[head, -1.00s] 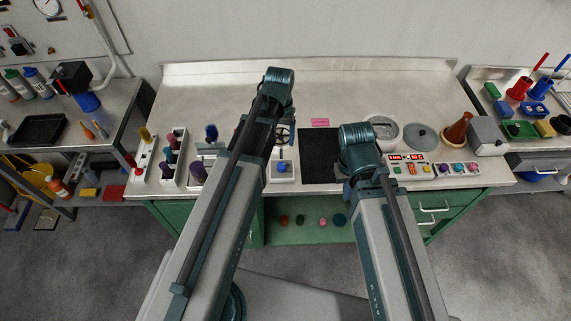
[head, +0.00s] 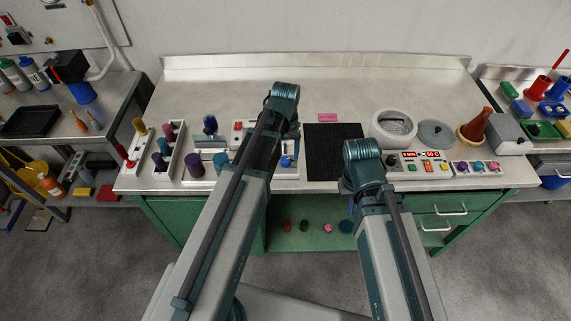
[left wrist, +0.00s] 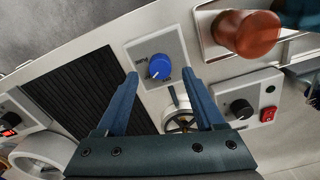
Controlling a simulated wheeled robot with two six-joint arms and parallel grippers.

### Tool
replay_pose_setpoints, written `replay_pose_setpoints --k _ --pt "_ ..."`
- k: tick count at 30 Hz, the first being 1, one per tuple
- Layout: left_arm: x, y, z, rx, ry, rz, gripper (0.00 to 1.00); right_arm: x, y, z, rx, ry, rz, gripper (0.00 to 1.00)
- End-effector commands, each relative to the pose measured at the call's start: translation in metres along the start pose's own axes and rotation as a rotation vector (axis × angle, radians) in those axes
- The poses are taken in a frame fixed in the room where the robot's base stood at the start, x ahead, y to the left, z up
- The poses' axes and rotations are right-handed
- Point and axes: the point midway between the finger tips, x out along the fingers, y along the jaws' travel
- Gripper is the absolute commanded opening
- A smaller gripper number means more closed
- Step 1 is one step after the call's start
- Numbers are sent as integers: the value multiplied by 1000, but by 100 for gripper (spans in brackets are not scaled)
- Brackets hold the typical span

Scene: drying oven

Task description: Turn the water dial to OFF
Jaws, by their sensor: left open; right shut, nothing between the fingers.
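The water dial is a round blue knob (left wrist: 159,66) on a light grey square plate (left wrist: 140,49). In the left wrist view it sits between and just beyond my left fingertips, apart from them as far as I can tell. Small lettering on the plate is too small to read. In the head view the knob (head: 287,161) shows beside my left forearm. My left gripper (left wrist: 160,78) is open and empty, pointing at the dial. My right gripper (head: 348,188) is shut and empty near the bench front, right of the black mat, mostly hidden by its arm.
A handwheel (left wrist: 180,122) lies between my left fingers' bases. A black mat (head: 322,152) is right of the dial. The bench back (head: 210,85) is clear.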

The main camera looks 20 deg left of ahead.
Motion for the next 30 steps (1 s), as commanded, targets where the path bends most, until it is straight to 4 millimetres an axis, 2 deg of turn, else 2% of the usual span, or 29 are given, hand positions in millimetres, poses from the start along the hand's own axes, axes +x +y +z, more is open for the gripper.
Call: replay_pose_setpoints --k 1,6,16,17,28,30 --pt "14 0 0 0 0 0 70 14 -1 -1 0 0 0 0" --pt "27 0 0 0 0 0 70 26 -2 -2 0 0 0 0" --pt "27 0 0 0 0 0 70 27 -3 -2 0 0 0 0" --pt "27 0 0 0 0 0 66 27 -3 -2 0 0 0 0" --pt "27 0 0 0 0 0 0 27 -3 -2 0 0 0 0" --pt "27 0 0 0 0 0 0 27 -3 -2 0 0 0 0"
